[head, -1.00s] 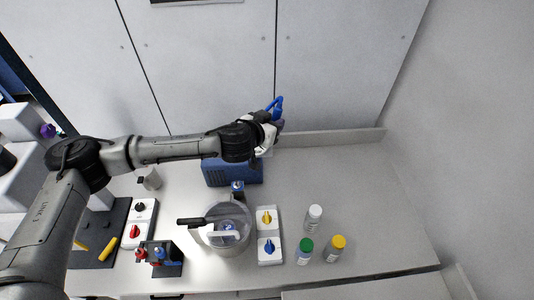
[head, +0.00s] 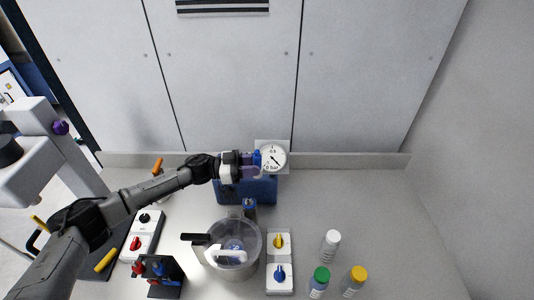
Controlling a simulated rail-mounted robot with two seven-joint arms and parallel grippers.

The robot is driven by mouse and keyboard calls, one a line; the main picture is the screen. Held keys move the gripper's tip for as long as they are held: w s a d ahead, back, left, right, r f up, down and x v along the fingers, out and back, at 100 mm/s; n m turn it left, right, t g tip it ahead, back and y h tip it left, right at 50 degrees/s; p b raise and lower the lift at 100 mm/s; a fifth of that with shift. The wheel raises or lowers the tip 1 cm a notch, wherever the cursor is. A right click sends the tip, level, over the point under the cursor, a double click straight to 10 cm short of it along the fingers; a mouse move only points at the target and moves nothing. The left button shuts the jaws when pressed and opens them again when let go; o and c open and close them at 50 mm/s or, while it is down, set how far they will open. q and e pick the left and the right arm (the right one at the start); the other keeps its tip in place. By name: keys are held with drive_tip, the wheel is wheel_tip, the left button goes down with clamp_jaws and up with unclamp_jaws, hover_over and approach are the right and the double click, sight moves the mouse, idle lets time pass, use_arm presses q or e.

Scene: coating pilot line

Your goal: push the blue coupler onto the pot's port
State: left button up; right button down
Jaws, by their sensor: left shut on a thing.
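The clear pot (head: 250,262) stands on the bench with a dark handle at its left and a white bar handle on top. I cannot make out its port clearly. My left gripper (head: 250,160) is behind the pot, above the blue box, and is shut on the blue coupler (head: 257,158). Only a small blue part of the coupler shows, right beside the round gauge. I cannot tell whether coupler and gauge touch. My right gripper is not in view.
The blue box (head: 262,190) stands behind the pot, with a small dark blue-topped piece (head: 249,206) before it. Switch panels stand right (head: 280,260) and left (head: 146,232) of the pot. Bottles with white (head: 331,243), green (head: 319,283) and yellow (head: 354,281) caps stand at right. The right rear bench is clear.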

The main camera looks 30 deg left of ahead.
use_arm(q)
drive_tip(key=shift+m+g+h, duration=0.4)
drive_tip(key=shift+h, duration=0.2)
drive_tip(key=s+a+f, duration=0.2)
drive_tip(key=f, duration=0.1)
drive_tip(key=shift+s+a+f, duration=0.1)
drive_tip(key=shift+s+f, duration=0.05)
drive_tip(key=shift+s, duration=0.15)
drive_tip(key=shift+f+b, duration=2)
drive_tip(key=shift+f, duration=0.9)
drive_tip(key=shift+p, duration=0.4)
